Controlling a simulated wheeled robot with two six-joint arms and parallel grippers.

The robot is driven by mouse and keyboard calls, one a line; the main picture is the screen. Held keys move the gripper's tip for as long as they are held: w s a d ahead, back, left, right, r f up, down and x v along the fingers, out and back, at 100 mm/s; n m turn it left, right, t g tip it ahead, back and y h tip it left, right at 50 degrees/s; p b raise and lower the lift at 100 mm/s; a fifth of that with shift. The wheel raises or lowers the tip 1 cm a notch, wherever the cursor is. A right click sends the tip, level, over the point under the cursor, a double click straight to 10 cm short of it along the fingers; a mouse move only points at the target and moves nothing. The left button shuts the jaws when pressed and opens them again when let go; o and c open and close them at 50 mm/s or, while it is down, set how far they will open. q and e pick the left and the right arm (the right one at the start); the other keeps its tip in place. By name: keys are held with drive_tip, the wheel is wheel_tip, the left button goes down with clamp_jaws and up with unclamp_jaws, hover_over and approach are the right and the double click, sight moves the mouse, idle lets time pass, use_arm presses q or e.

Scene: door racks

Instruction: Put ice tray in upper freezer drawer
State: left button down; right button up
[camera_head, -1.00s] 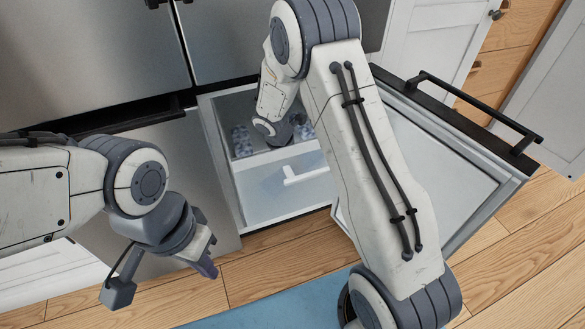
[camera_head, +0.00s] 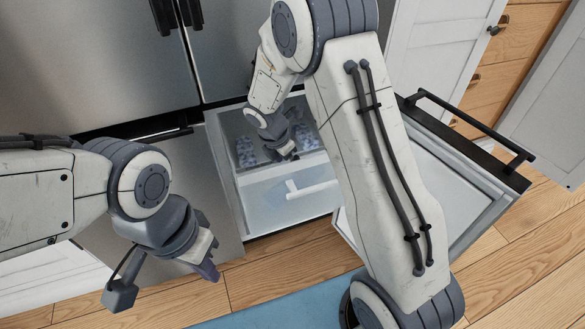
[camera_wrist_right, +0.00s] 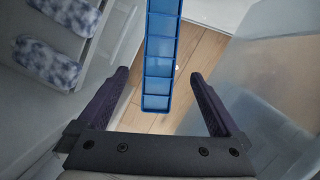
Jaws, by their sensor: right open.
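A blue ice tray (camera_wrist_right: 160,60) with a row of compartments shows lengthwise between my right fingers in the right wrist view. Clear gaps separate it from both fingers. My right gripper (camera_wrist_right: 155,92) is open. In the head view, my right gripper (camera_head: 288,152) is inside the open freezer, above and behind the upper drawer (camera_head: 262,205), a pale bin with a white handle. The ice tray is not visible in the head view. My left gripper (camera_head: 212,272) hangs left of the freezer over the floor; its finger gap cannot be made out.
The freezer door (camera_head: 425,185) stands open on the right, partly behind my right arm. Blue-white patterned packs (camera_head: 247,152) lie inside the freezer; they also show in the right wrist view (camera_wrist_right: 45,62). A blue mat (camera_head: 285,307) lies on the wooden floor.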

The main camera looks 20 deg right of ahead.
drive_tip(key=shift+p+v, duration=0.35)
drive_tip(key=shift+v, duration=1.35)
